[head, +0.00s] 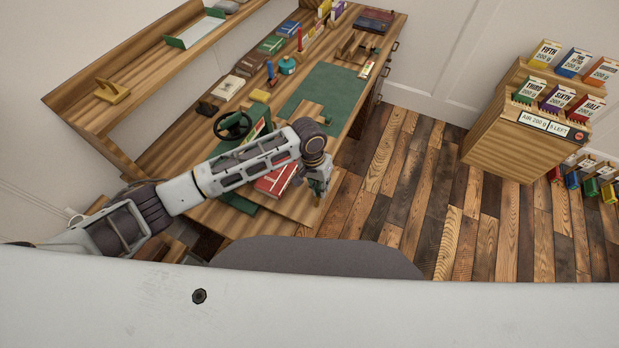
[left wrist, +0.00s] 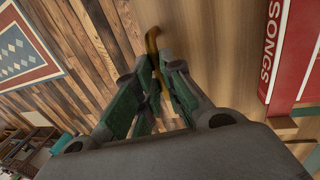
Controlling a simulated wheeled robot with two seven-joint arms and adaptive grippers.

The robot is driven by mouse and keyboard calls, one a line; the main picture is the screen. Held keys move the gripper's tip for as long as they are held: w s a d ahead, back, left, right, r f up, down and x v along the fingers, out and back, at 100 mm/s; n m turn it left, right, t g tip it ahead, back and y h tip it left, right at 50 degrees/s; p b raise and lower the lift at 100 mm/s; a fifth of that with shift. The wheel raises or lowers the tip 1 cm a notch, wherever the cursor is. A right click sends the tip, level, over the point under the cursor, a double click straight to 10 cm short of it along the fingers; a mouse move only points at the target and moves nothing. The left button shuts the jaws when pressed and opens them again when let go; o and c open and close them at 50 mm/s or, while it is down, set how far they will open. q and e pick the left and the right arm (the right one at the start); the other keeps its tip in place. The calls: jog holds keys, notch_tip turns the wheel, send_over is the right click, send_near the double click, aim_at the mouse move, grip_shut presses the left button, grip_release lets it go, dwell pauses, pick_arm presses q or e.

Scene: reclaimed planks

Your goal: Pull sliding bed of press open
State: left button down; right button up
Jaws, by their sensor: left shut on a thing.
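The press shows a dark handwheel (head: 232,125) and green frame on the bench, partly hidden behind my left arm. Its wooden sliding bed (head: 298,208) reaches out toward the bench's front edge, and also shows in the left wrist view (left wrist: 215,45). A red book (head: 274,181) lies on the bed; its cover reads "SONGS" in the left wrist view (left wrist: 273,45). My left gripper (head: 319,187) is at the bed's outer end, shut on a curved brass handle (left wrist: 153,45). The fingers cover the handle's lower part. My right gripper is out of view.
The wooden bench (head: 185,137) carries a green mat (head: 325,88), books and small tools. A shelf (head: 75,100) runs along the wall. A wooden cabinet with labelled boxes (head: 500,140) stands at right. The plank floor (head: 430,190) between is clear.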

pick_arm(q)
jog(key=s+d+p, duration=0.2)
jog(key=d, duration=0.4)
jog(key=shift+s, duration=0.2)
jog(key=c, duration=1.5)
grip_release()
